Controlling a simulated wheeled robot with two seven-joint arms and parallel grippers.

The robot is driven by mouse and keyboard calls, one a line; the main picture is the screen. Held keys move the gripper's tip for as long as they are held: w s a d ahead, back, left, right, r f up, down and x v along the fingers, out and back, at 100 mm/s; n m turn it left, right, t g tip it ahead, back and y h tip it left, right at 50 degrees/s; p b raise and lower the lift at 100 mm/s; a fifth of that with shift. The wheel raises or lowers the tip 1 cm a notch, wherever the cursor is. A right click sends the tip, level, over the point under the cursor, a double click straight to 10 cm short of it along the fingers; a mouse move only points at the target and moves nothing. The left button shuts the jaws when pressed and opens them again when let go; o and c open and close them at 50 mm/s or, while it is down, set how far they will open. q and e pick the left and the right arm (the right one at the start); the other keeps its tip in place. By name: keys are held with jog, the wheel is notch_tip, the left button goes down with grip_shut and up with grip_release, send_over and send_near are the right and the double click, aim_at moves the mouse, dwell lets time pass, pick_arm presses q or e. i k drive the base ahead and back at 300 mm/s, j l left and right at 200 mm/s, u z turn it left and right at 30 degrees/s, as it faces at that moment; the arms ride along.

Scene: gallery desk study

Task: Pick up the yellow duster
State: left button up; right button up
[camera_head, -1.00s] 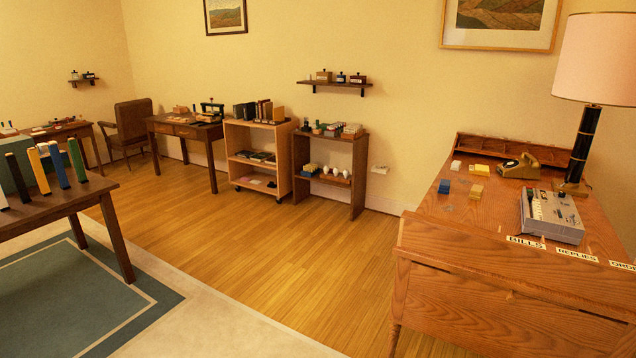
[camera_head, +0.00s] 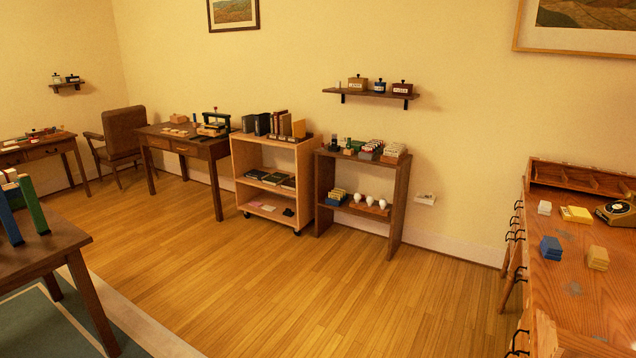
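I cannot clearly make out a yellow duster. A small flat yellow item (camera_head: 576,214) lies on the wooden desk (camera_head: 560,285) at the right, near the desk's back organiser; I cannot tell whether it is a duster or a pad. A tan-yellow stack (camera_head: 598,258) sits nearer on the same desk, beside a blue stack (camera_head: 551,247). Neither of my grippers is in view.
An open wooden cart (camera_head: 272,180) and a darker shelf unit (camera_head: 362,198) stand along the wall. A dark table (camera_head: 40,255) with upright coloured pieces is at the left. The wooden floor (camera_head: 300,295) between is clear.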

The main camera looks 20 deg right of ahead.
aim_at(598, 257)
jog(key=i+l+z, duration=0.15)
jog(key=i+z, duration=0.75)
jog(key=i+j+z, duration=0.25)
jog(key=i+z, duration=0.15)
jog(key=i, duration=0.2)
jog(key=i+j+z, duration=0.45)
jog(key=i+l, duration=0.05)
